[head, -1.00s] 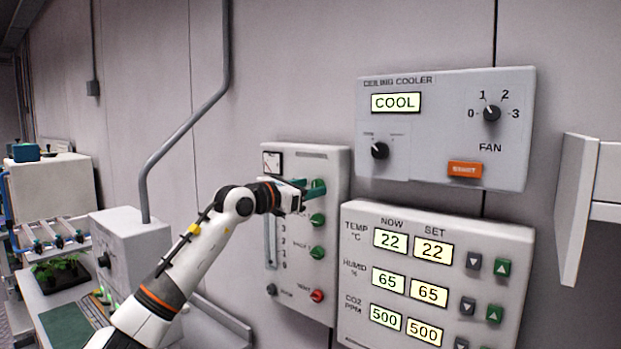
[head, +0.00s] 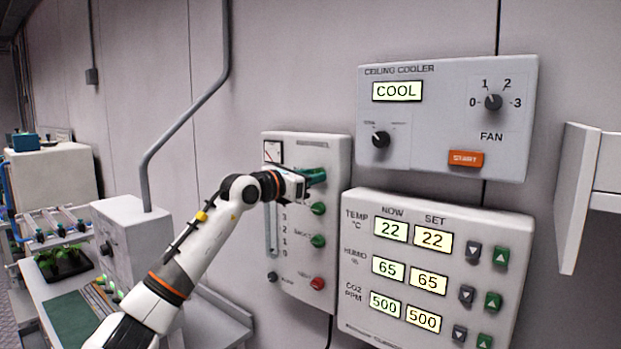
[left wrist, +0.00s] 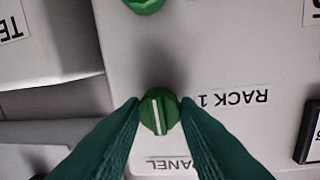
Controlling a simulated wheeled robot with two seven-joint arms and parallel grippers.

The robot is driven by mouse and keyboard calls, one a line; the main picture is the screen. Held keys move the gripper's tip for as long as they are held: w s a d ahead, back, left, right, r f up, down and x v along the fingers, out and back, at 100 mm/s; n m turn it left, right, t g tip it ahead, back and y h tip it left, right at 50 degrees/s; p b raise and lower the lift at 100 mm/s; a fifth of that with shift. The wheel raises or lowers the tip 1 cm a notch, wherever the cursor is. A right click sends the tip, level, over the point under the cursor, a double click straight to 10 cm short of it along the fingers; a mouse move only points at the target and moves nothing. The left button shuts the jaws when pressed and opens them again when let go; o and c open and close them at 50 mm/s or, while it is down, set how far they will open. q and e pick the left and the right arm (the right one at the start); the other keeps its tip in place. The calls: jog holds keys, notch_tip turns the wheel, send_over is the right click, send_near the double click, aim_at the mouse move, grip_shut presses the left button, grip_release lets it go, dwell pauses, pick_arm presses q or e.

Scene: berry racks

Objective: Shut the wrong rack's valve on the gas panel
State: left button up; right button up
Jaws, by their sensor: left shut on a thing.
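The gas panel (head: 338,215) is a pale box on the wall with a column of green knobs, a gauge at top left and a level scale. My left gripper (head: 316,177) is at the panel's top knob, which its fingers hide in the head view. In the left wrist view, my left gripper (left wrist: 160,106) is shut on the green knob (left wrist: 158,114), a fingertip on each side. Its white line runs nearly upright in that picture. The upside-down label beside it reads "RACK 1" (left wrist: 233,97). My right gripper is not in view.
The ceiling cooler box (head: 445,115) and the climate box (head: 345,260) are close on the right. A grey pipe (head: 190,115) runs down at the left.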

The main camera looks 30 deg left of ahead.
pick_arm(q)
jog(key=shift+d+f+n+t+y+b, duration=0.1)
jog(key=shift+n+t+y+b, duration=0.2)
jog(key=shift+n+b, duration=1.8)
jog(key=shift+n+t+y+b, duration=0.1)
jog(key=shift+n+t+y, duration=0.2)
jog(key=shift+n, duration=3.8)
jog(key=shift+d+f+n+t+y+b, duration=0.2)
jog(key=shift+n+b, duration=0.9)
jog(key=shift+n, duration=2)
jog(key=shift+a+r+n, duration=0.15)
jog(key=shift+n, duration=0.15)
jog(key=o, duration=1)
jog(key=s+b, duration=0.2)
jog(key=s, duration=0.2)
jog(key=s+f+b, duration=0.1)
jog(key=s+b, duration=0.1)
jog(key=s, duration=0.2)
jog(key=s+a+b, duration=0.1)
jog(key=s+b, duration=0.1)
jog(key=s, duration=0.2)
jog(key=shift+f, duration=0.15)
